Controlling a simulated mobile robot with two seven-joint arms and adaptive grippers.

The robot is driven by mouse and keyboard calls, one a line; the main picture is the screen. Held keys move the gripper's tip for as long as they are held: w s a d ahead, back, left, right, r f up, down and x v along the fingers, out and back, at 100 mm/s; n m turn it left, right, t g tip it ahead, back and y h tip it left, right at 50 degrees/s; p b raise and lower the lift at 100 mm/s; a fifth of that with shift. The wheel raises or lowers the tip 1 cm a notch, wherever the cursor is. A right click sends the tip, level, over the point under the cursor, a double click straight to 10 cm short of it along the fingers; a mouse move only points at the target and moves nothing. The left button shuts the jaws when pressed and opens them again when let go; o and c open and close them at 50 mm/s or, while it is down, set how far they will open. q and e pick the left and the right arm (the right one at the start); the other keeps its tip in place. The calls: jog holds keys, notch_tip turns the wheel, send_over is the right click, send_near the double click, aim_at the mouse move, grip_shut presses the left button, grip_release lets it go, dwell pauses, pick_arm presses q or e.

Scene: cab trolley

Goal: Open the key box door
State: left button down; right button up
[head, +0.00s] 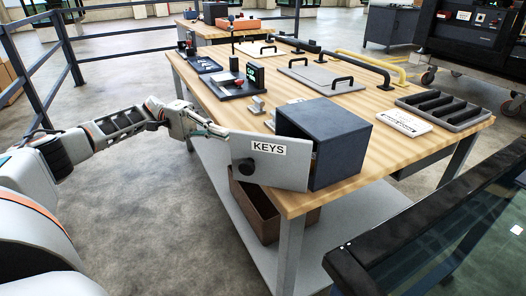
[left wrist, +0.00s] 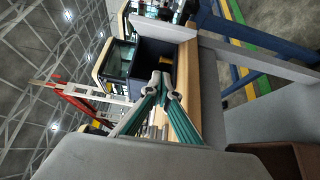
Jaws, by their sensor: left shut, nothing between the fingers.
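The key box (head: 342,150) is a dark blue-grey box at the near left corner of the wooden table. Its grey door (head: 285,177), with a KEYS label and a round black knob (head: 245,167), stands swung out to the left of the box. My left gripper (head: 224,132) is shut and empty at the door's upper left edge, by the free edge; whether it touches cannot be told. Its closed fingers (left wrist: 164,78) also show in the left wrist view, in front of a dark box-like opening (left wrist: 155,58). The box's inside is hidden in the head view. My right gripper is out of view.
The wooden table (head: 440,140) carries flat panels with handles, small trays and a slotted dark tray (head: 445,108). A brown crate (head: 258,212) stands on the shelf below. A dark glass-topped unit (head: 430,240) is at front right. Railings (head: 60,45) run behind my left arm.

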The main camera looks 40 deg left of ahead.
aim_at(246, 151)
pick_arm(q)
jog(key=d, duration=0.3)
jog(key=w+d+p, duration=0.1)
jog(key=d, duration=0.2)
jog(key=d+r, duration=0.1)
jog(key=d, duration=0.3)
jog(key=shift+w+d+p, duration=0.1)
jog(key=shift+w+p, duration=0.05)
jog(key=shift+p, duration=0.2)
jog(key=s, duration=0.2)
jog(key=shift+s+d+f+p, duration=0.1)
jog(key=shift+s+d+p, duration=0.2)
jog(key=shift+s+d, duration=0.1)
jog(key=shift+s+d+f, duration=0.1)
jog(key=shift+s+d, duration=0.1)
jog(key=shift+s, duration=0.2)
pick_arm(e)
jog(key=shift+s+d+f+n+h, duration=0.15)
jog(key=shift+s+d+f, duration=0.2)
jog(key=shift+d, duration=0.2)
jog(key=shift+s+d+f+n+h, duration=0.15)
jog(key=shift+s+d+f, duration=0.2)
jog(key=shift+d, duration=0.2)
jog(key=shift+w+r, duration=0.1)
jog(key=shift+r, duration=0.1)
